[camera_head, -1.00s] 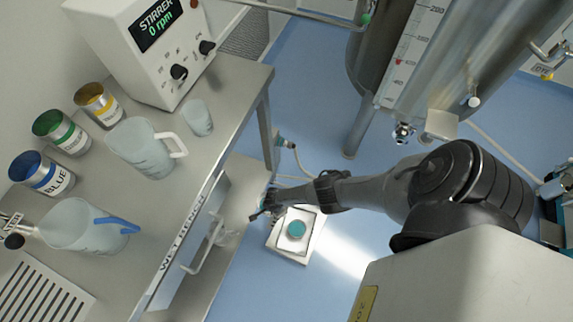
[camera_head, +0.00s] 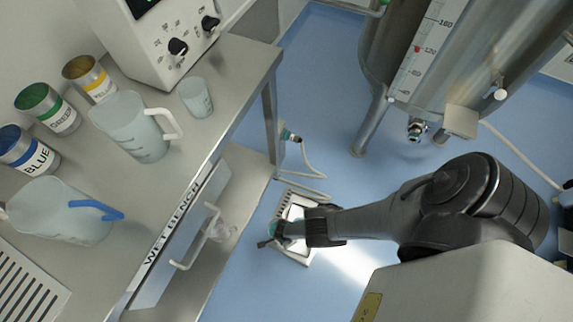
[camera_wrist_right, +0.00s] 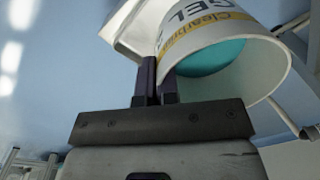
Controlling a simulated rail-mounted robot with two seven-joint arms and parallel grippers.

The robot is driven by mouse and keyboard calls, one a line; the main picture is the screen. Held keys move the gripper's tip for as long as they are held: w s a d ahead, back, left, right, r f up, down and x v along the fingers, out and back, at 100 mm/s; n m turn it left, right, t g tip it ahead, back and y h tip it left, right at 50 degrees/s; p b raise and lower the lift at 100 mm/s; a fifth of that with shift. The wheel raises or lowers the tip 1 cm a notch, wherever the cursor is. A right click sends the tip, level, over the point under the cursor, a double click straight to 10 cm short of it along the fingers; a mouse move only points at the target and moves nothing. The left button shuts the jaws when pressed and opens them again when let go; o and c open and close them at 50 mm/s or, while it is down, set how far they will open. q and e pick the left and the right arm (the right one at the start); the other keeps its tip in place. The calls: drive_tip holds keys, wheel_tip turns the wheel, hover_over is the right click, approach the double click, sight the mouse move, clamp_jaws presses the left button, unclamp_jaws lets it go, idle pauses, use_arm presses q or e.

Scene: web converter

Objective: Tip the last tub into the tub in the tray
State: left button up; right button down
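In the head view the tray (camera_head: 303,258) is on the blue floor beside the wet bench, partly hidden under my right arm. My right gripper (camera_head: 270,238) is over the tray, beside a patch of teal. In the right wrist view a white tub (camera_wrist_right: 270,62) with a "GEL" label and teal contents fills the upper right, its mouth towards the camera. No second tub is clear. My left gripper is not in view.
The wet bench (camera_head: 235,110) at left holds jugs, a beaker (camera_head: 195,97), colour cans and a stirrer box (camera_head: 165,40). A steel vessel (camera_head: 390,60) stands behind right. Floor between is mostly clear.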

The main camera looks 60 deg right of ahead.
drive_tip(key=shift+s+d+f+t+y+b, duration=0.35)
drive_tip(key=shift+s+f+y+b, duration=0.35)
drive_tip(key=shift+b, duration=0.75)
drive_tip(key=shift+s+d+f+t+y+b, duration=0.2)
drive_tip(key=shift+s+f+t+y+b, duration=0.25)
drive_tip(key=shift+f+y+b, duration=0.75)
drive_tip(key=shift+s+d+f+t+y+b, duration=0.35)
drive_tip(key=shift+s+y+b, duration=0.3)
drive_tip(key=shift+b, duration=1.05)
